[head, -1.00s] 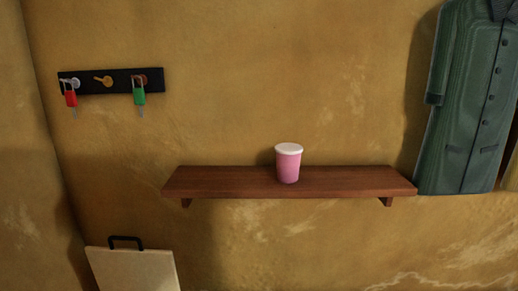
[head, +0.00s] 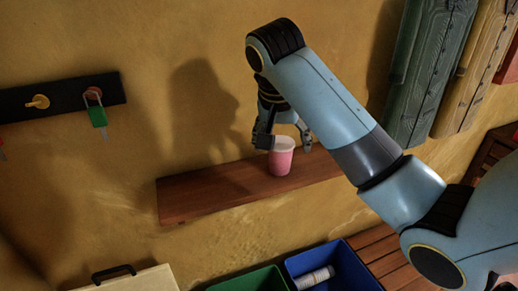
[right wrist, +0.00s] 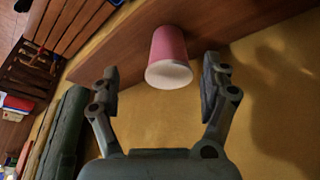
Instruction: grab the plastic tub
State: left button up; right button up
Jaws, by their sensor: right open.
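The pink plastic tub (head: 281,160) with a white lid stands upright on the wooden wall shelf (head: 200,196). My right gripper (head: 286,146) is open at the tub, with one finger to the left of its lid and the other to the right. In the right wrist view, the tub (right wrist: 168,54) lies beyond and between the open fingertips (right wrist: 164,88), with a gap on both sides. The fingers do not grip it. My left gripper is not in view.
A key rack (head: 60,98) hangs on the wall at left. Coats (head: 430,70) hang at right.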

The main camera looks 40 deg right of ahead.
aim_at(282, 142)
jog(key=w+r, duration=0.1)
jog(key=w+r+m, duration=0.1)
jog(key=shift+d+r+m, duration=0.3)
jog(key=x, duration=0.4)
jog(key=shift+w+d+f, duration=0.1)
jog(key=shift+d+f, duration=0.2)
jog(key=shift+d, duration=0.05)
jog(key=x, duration=0.6)
jog(key=shift+a+p, duration=0.1)
jog(key=shift+p, duration=0.2)
jog(key=shift+c, duration=0.3)
jog(key=c, duration=0.8)
